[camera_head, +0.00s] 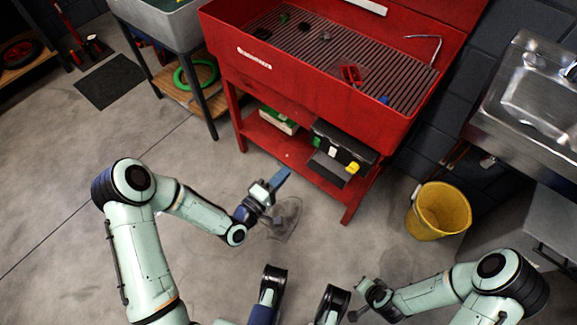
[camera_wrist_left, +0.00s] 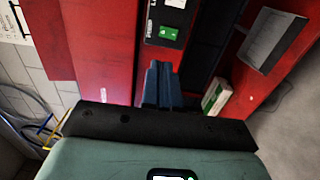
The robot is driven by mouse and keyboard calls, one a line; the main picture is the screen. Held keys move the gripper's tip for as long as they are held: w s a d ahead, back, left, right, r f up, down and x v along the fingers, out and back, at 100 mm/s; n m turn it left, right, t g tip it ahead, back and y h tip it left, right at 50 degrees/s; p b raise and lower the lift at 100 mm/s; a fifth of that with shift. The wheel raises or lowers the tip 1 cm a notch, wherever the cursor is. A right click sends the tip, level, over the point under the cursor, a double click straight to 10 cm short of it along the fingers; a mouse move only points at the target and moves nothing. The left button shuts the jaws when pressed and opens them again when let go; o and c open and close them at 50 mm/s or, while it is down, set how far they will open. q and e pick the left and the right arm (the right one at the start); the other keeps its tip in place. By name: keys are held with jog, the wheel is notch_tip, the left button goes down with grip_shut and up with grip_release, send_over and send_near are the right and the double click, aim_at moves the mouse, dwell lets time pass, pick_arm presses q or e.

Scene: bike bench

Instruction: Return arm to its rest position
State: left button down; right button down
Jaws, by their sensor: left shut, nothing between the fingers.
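My left arm reaches in from the left in the head view, and its gripper (camera_head: 281,176) is over the floor in front of the red workbench (camera_head: 300,95). Its blue fingers are shut together and empty, pointing toward the bench; they also show in the left wrist view (camera_wrist_left: 162,84), with red bench panels beyond them. My right arm comes in from the lower right, and its gripper (camera_head: 361,301) is low near the bottom edge. Its fingers are too small and dark to read.
The bench's lower shelf holds a dark box (camera_head: 343,143) and a green-white box (camera_head: 278,120). A yellow bucket (camera_head: 439,210) stands on the floor right of the bench, below a metal sink (camera_head: 540,100). A dark mat (camera_head: 109,81) lies at left.

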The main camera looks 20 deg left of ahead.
pick_arm(q)
jog(key=shift+s, duration=0.1)
dwell(0.5)
